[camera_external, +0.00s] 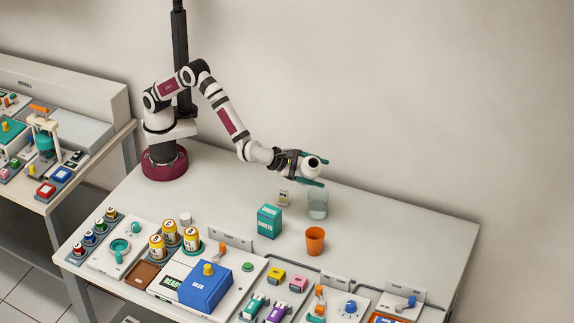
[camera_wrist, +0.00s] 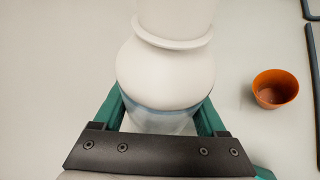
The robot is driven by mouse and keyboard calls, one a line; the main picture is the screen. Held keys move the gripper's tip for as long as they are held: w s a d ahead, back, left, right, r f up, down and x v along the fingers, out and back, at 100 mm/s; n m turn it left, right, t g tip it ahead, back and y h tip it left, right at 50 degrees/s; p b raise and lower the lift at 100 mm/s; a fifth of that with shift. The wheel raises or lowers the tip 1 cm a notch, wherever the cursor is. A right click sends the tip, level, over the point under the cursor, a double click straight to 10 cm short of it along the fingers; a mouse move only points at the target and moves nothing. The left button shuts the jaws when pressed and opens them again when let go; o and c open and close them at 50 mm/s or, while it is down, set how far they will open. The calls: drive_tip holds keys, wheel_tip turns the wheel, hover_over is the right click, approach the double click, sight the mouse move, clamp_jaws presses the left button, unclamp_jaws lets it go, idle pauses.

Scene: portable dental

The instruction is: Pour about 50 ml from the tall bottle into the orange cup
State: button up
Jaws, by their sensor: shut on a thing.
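The tall bottle has a pale, rounded top (camera_external: 312,163) and a clear lower body (camera_external: 317,205) with some liquid near its bottom. It looks upright; I cannot tell whether its base touches the table. In the wrist view the bottle's white shoulder and neck (camera_wrist: 165,75) fill the middle. My gripper (camera_external: 311,170) has its teal fingers on both sides of the bottle and is shut on it. The orange cup (camera_external: 315,240) stands upright on the table, in front of the bottle and apart from it. It also shows at the right in the wrist view (camera_wrist: 275,88), open at the top.
A teal box (camera_external: 270,221) stands left of the cup, with a small pale labelled item (camera_external: 284,197) behind it. A blue box (camera_external: 206,287), yellow jars (camera_external: 191,239) and several fixtures crowd the table's front. The table (camera_external: 400,230) right of the cup is bare.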

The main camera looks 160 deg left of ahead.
sight(309, 170)
drive_tip(key=shift+w+r+n+t, duration=0.1)
drive_tip(key=shift+w+n+t, duration=0.15)
drive_tip(key=shift+n+t, duration=0.3)
drive_tip(key=shift+w+r+n+t, duration=0.1)
drive_tip(key=shift+w+n+t, duration=0.1)
drive_tip(key=shift+n+t, duration=0.3)
drive_tip(key=w+n+t, duration=0.1)
drive_tip(key=w+r+n+t, duration=0.1)
drive_tip(key=n, duration=0.1)
drive_tip(key=shift+t+h, duration=0.3)
drive_tip(key=shift+t, duration=0.05)
idle(1.5)
